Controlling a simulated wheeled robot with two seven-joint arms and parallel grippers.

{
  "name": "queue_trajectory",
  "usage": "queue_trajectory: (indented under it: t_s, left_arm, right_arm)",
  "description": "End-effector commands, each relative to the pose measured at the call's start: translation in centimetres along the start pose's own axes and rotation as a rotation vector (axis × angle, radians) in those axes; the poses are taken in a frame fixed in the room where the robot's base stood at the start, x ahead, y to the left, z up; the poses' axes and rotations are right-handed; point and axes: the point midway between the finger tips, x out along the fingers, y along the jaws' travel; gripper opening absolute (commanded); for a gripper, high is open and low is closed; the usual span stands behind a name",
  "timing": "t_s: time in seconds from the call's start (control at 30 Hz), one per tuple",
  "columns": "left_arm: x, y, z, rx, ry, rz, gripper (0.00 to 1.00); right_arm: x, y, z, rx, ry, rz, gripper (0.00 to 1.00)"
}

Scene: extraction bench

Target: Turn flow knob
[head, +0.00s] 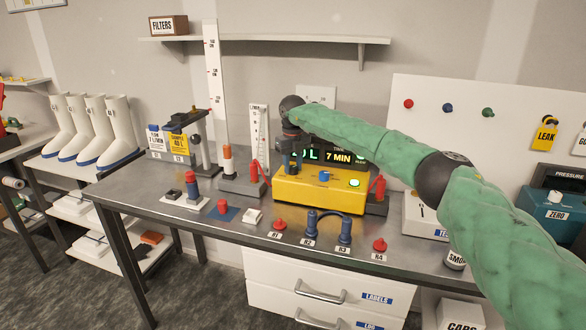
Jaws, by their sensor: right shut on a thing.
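A yellow box (318,193) with a dark display reading "L" and "7 MIN" stands on the steel bench. My right gripper (291,164) points down at the box's left end, below my dark wrist. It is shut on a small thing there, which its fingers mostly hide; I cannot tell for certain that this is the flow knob. Part of the display is covered by my gripper. My left gripper is out of view.
A white scaled flow tube (259,135) stands left of the box, with a taller white scale (213,85) beyond it. Red caps and blue fittings, including one red cap (279,224), line the front edge. A red bottle-like part (378,187) stands close right of the box.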

Motion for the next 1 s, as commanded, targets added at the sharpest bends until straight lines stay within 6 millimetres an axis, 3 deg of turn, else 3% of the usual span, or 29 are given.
queue_trajectory:
  t_s: [0.2, 0.5, 1.0]
  left_arm:
    - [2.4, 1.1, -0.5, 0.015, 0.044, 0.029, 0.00]
    - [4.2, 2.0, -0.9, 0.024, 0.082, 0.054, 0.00]
    - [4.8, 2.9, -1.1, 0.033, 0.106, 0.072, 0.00]
  right_arm:
    - [-0.1, -0.1, 0.1, 0.175, -0.006, -0.001, 0.09]
    - [-0.3, -0.1, 0.1, 0.365, -0.006, -0.001, 0.09]
    - [-0.4, -0.1, 0.1, 0.462, -0.006, 0.000, 0.09]
